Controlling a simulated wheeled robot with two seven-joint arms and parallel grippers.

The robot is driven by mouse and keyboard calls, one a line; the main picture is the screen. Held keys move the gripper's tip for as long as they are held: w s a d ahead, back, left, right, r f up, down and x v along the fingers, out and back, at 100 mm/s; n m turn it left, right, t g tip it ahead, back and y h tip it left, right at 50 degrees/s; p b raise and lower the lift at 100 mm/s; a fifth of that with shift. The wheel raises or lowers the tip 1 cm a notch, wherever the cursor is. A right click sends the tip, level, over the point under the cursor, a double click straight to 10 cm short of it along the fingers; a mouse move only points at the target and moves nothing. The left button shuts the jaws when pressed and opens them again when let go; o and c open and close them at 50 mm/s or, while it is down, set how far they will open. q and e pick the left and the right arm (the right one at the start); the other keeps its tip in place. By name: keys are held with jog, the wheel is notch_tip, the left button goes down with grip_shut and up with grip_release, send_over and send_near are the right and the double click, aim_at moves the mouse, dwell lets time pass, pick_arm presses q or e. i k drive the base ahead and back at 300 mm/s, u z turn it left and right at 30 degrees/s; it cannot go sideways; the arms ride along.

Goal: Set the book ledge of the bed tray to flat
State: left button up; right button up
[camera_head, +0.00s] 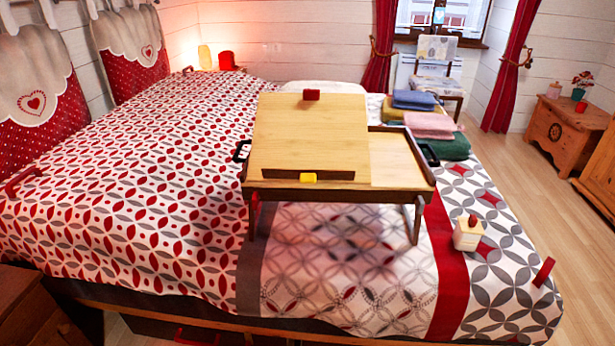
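The wooden bed tray (400,160) stands on its legs on the bed. Its light wood reading panel (310,130) takes up the left and middle part and looks tilted, with its far edge raised. A small red tab (311,95) sits at the panel's far edge. The book ledge (275,173) is a dark strip along the panel's near edge and appears to stand up from it. A yellow tab (308,177) sits at the ledge's middle. Neither of my grippers is in view.
Folded towels (430,124) lie behind the tray's right end. A cream bottle (467,234) stands on the bedspread to the right of the tray. The bedspread (130,200) left of the tray is clear. A wooden chest (563,125) stands at the far right.

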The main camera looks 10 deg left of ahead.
aim_at(306, 176)
jog(key=k, duration=0.7)
jog(key=z, duration=0.55)
jog(key=i, duration=1.25)
jog(key=u, duration=0.6)
